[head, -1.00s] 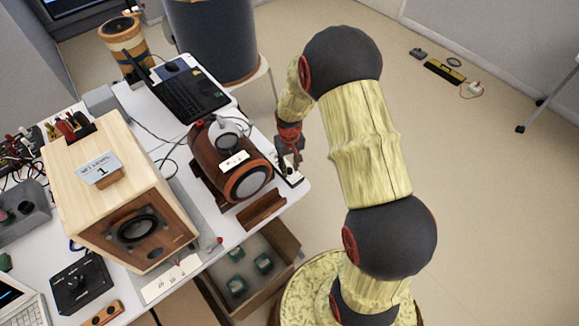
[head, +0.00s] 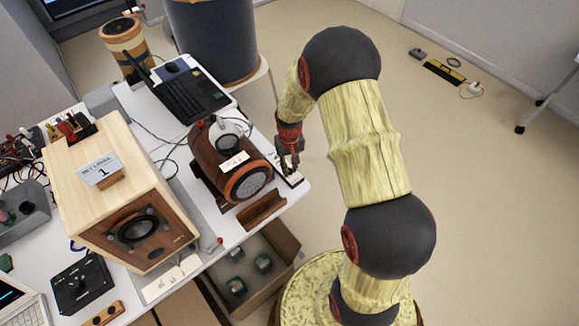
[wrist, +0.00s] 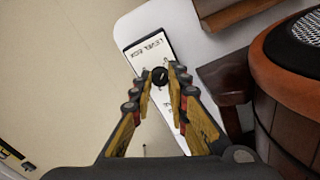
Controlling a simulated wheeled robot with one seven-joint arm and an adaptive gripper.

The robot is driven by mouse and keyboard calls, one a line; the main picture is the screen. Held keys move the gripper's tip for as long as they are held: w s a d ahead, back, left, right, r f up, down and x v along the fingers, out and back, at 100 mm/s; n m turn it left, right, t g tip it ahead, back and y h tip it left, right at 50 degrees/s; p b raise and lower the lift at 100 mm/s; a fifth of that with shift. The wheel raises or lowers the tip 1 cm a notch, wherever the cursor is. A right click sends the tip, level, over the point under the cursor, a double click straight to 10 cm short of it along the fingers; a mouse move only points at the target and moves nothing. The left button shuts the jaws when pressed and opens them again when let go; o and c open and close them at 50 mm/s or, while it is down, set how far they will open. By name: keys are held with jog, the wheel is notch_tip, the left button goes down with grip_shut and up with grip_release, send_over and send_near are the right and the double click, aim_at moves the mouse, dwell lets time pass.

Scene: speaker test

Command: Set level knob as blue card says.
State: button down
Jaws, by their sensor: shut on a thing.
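The pale blue card (head: 101,169) stands in a wooden holder on the pale wooden speaker box (head: 75,185). It shows a large 1 under a small line that seems to read "SET LEVEL". My gripper (head: 288,161) is at the table's right corner, over a white plate (head: 294,181). In the wrist view the plate (wrist: 147,55) reads "LEVER BOX", upside down. My gripper (wrist: 162,75) is shut on the round black knob (wrist: 160,75) on it, one fingertip each side. A black box with a dial knob (head: 80,284) stands apart at the table's front left.
A brown barrel-shaped speaker (head: 228,165) stands close left of my gripper, with a wooden tray (head: 262,209) before it. A laptop (head: 185,95) lies behind. An open carton (head: 272,262) with green blocks sits below the table edge.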

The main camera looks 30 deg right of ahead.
aim_at(289, 169)
jog(key=m+p, duration=0.1)
jog(key=m, duration=0.4)
jog(key=shift+p, duration=0.35)
jog(key=shift+m+p, duration=0.5)
jog(key=shift+m, duration=1.7)
jog(key=c, duration=1.7)
grip_release()
notch_tip(289, 169, up, 12)
